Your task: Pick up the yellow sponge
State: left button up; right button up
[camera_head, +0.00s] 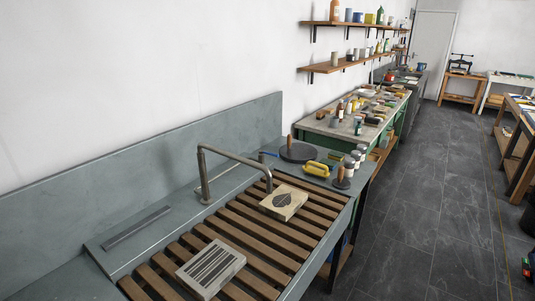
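A bright yellow block (317,169), which looks like the yellow sponge, lies on the grey end surface of the sink bench (270,161), just past the wooden slats. It is small in the view, so its exact shape is hard to tell. Neither of my grippers shows in the head view.
Next to the yellow block are a dark round disc with a wooden handle (298,151), a smaller handled tool (342,179) and several small jars (357,157). A curved metal tap (235,156) arches over the slats (250,237), where two printed stones lie. The floor aisle (430,210) is clear.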

aim_at(336, 155)
jog(key=i+l+z, duration=0.9)
jog(key=i+z, duration=0.25)
jog(key=i+l+z, duration=0.2)
jog(key=i, duration=1.35)
jog(key=i+u, duration=0.35)
jog(key=i+l+u, duration=0.2)
jog(key=i+u, duration=0.2)
jog(key=i+l+u, duration=0.5)
jog(key=u, duration=0.2)
jog(key=i+l+u, duration=0.15)
jog(key=l+u, duration=0.2)
jog(key=i+l+u, duration=0.1)
jog(key=u, duration=0.25)
jog(key=i+l+u, duration=0.55)
jog(key=l, duration=0.15)
jog(key=l+u, duration=0.25)
jog(key=i+l, duration=0.05)
jog(key=l, duration=0.05)
